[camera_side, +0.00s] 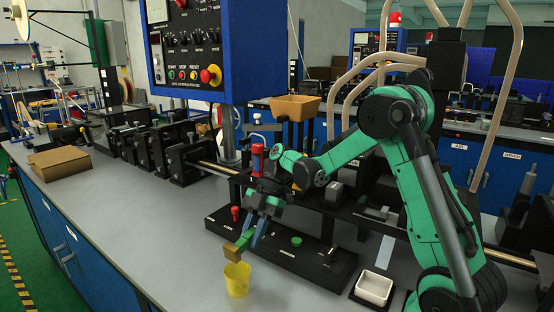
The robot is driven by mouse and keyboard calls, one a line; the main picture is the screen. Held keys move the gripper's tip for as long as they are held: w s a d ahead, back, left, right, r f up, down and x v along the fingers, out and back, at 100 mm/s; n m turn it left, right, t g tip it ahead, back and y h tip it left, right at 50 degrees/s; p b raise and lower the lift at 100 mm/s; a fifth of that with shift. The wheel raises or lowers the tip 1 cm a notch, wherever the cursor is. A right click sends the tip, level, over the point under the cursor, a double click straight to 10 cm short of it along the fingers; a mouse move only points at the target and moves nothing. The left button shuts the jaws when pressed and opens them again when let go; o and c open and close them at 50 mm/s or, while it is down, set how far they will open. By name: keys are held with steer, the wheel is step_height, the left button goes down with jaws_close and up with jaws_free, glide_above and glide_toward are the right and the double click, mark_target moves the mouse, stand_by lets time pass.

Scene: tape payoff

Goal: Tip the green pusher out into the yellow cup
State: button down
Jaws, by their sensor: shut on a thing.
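My gripper (252,230), with blue fingers, points down over the front of the black base. It is shut on the green pusher (245,240), a small green piece that slants down to the left. A tan block (232,252) shows at its lower end, touching it; whether the two are one piece I cannot tell. The yellow cup (237,279) stands upright on the grey bench just below the tan block. A small gap seems to lie between block and rim. The inside of the cup is mostly hidden.
The black base (325,262) with a green knob (296,241) lies right of the cup. A white tray (374,288) stands further right. A tan bin (295,107) sits high behind. A cardboard box (58,162) lies far left. The bench left of the cup is clear.

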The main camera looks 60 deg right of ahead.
stand_by(0.3)
steer(key=shift+r, duration=2.5)
steer(key=a+h, duration=0.2)
steer(key=h, duration=0.1)
steer(key=s+f+h, duration=0.1)
steer(key=shift+s+a+n, duration=0.1)
steer(key=shift+a+n, duration=0.2)
steer(key=shift+a, duration=0.1)
steer(key=r+h, duration=0.1)
steer(key=h, duration=0.2)
steer(key=a+r+h, duration=0.1)
steer(key=h, duration=0.2)
steer(key=a+r+m+h, duration=0.1)
steer(key=h, duration=0.1)
steer(key=shift+w+r+h, duration=0.15)
steer(key=shift+w+h, duration=0.05)
steer(key=shift+h, duration=0.2)
steer(key=r+h, duration=0.1)
steer(key=a+r+h, duration=0.1)
steer(key=r, duration=0.1)
steer(key=r+h, duration=0.1)
steer(key=shift+w+a+r+h, duration=0.3)
steer(key=shift+w+a+h, duration=0.05)
steer(key=shift+w+h, duration=0.05)
